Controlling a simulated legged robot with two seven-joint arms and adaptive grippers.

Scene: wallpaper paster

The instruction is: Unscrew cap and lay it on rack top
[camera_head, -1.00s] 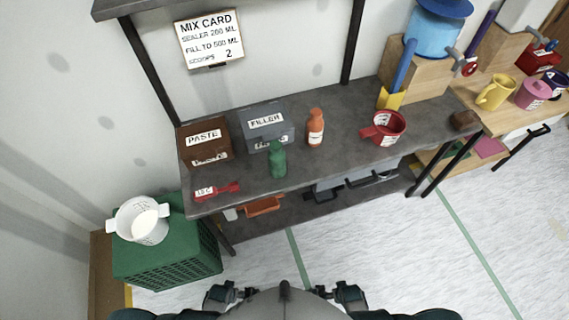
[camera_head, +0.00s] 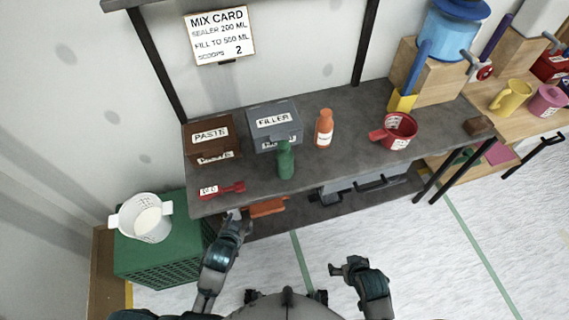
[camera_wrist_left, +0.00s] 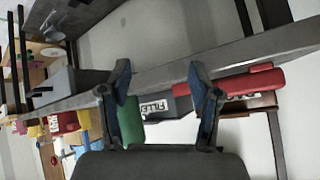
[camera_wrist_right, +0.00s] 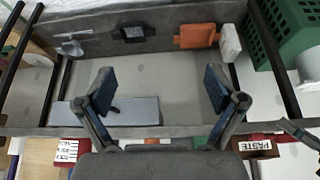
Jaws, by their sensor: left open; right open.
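A green bottle (camera_head: 285,160) with a narrow top stands upright near the front edge of the grey rack top (camera_head: 345,165). An orange bottle (camera_head: 324,130) with a white label stands upright behind and right of it. My left gripper (camera_head: 235,216) is open and empty, just in front of the rack edge, left of the green bottle and apart from it. In the left wrist view the green bottle (camera_wrist_left: 131,122) shows partly behind a finger of the left gripper (camera_wrist_left: 160,82). My right gripper (camera_head: 338,268) is open and empty, low in front of the rack; its spread fingers (camera_wrist_right: 160,85) show in the right wrist view.
A brown PASTE box (camera_head: 210,140) and a grey FILLER box (camera_head: 273,123) stand behind. A red mug (camera_head: 398,132) stands right. Bare surface lies right of the green bottle.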

